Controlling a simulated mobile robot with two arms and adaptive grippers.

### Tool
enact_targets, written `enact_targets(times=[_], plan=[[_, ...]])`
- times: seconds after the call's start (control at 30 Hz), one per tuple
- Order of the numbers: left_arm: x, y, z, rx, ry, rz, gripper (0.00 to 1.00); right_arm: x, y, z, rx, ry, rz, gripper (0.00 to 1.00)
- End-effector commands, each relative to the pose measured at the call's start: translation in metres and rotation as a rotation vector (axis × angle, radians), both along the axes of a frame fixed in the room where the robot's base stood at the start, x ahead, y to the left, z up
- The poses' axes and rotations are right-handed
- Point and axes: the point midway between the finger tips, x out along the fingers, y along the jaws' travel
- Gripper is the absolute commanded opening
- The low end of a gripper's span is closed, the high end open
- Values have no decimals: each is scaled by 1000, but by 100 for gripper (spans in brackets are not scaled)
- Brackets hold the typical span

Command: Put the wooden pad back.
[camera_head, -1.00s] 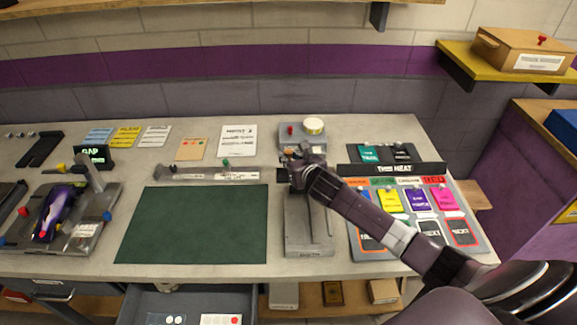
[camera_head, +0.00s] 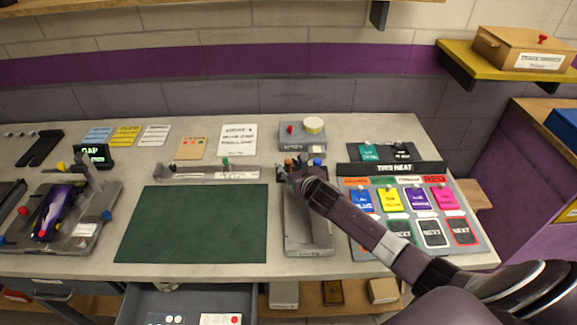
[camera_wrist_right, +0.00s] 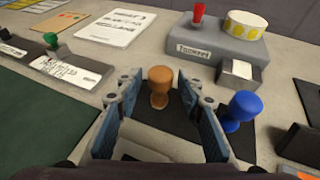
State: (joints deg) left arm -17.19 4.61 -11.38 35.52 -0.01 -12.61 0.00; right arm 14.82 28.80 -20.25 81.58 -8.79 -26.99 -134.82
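A small wooden-coloured, knob-shaped piece (camera_wrist_right: 160,85), which looks like the wooden pad, stands upright on a dark flat base (camera_wrist_right: 183,135) in the right wrist view. My right gripper (camera_wrist_right: 159,92) is open, with one finger on each side of this piece and a visible gap on both sides. A similar blue piece (camera_wrist_right: 240,110) stands on the base just right of the right finger. In the head view my right gripper (camera_head: 296,168) is at the far end of a grey track device (camera_head: 308,236), mostly covering the wooden piece. My left gripper is not in view.
A grey box with a red knob and yellow-white roll (camera_head: 303,136) stands behind the gripper. A dark green mat (camera_head: 194,224) is clear to the left. A low grey bar (camera_head: 212,173) lies behind the mat. A board of coloured cards (camera_head: 419,217) lies to the right.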

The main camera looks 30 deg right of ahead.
Motion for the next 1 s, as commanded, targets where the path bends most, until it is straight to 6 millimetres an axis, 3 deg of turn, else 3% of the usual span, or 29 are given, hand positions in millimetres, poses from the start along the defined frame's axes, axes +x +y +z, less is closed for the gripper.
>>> enact_targets(times=[0.2, 0.33, 0.8, 1.0], plan=[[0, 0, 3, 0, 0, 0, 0, 0, 0, 5, 0, 0, 1, 35], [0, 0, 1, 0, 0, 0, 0, -11, 1, 7, -1, 0, 2, 35], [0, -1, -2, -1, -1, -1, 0, -82, 8, 37, -3, 0, 3, 35], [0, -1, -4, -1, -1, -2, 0, -103, 9, 46, -1, 0, -1, 35]])
